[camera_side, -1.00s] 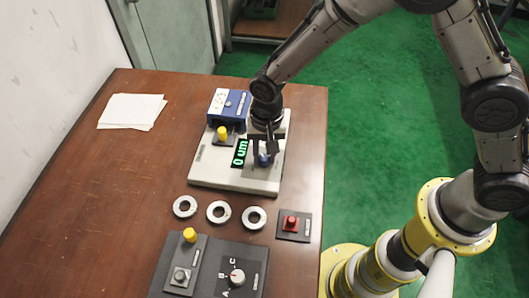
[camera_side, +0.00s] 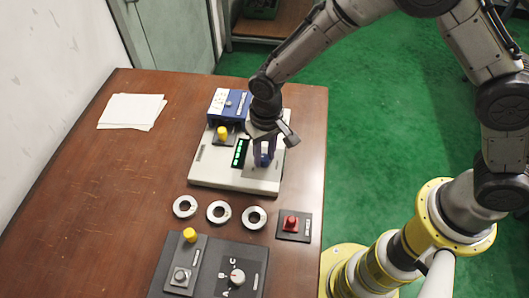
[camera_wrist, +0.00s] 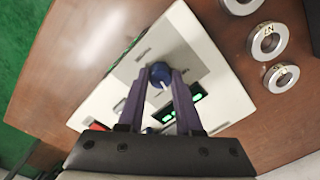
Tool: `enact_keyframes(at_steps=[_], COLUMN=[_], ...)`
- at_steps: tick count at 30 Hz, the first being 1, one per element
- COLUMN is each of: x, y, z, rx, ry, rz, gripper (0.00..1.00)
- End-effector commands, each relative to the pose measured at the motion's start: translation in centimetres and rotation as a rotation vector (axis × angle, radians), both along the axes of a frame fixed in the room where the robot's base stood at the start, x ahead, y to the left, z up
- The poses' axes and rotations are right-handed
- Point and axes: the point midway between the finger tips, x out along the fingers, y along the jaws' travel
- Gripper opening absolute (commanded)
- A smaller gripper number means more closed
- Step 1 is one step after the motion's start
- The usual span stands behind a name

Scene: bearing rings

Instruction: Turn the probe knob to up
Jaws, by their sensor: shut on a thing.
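The probe knob (camera_wrist: 160,76) is blue with a pale pointer line and sits on the light panel (camera_wrist: 196,50) of the gauge station. In the wrist view my gripper (camera_wrist: 160,74) has its two fingers on either side of the knob, shut on it. In the side view my gripper (camera_side: 264,160) reaches down onto the right part of the panel (camera_side: 212,176), and its fingers partly hide the knob. A green display (camera_side: 240,153) lies just left of the gripper; its digits are not readable. It also shows in the wrist view (camera_wrist: 185,115).
A blue box (camera_side: 228,104) and a yellow knob (camera_side: 222,133) stand at the panel's back left. Three metal rings (camera_side: 219,212) lie in front. A red button (camera_side: 291,223) sits to their right. A dark control panel (camera_side: 255,258) is at the front. Paper (camera_side: 132,111) lies back left.

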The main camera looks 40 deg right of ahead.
Motion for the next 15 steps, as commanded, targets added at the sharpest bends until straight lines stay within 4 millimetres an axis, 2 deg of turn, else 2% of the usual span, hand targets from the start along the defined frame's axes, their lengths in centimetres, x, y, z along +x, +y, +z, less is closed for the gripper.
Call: enact_keyframes(at_steps=[15], x=[0.08], y=[0.04], z=[0.1], rx=[0.0], ry=[0.0], rz=[0.489], gripper=[0.0])
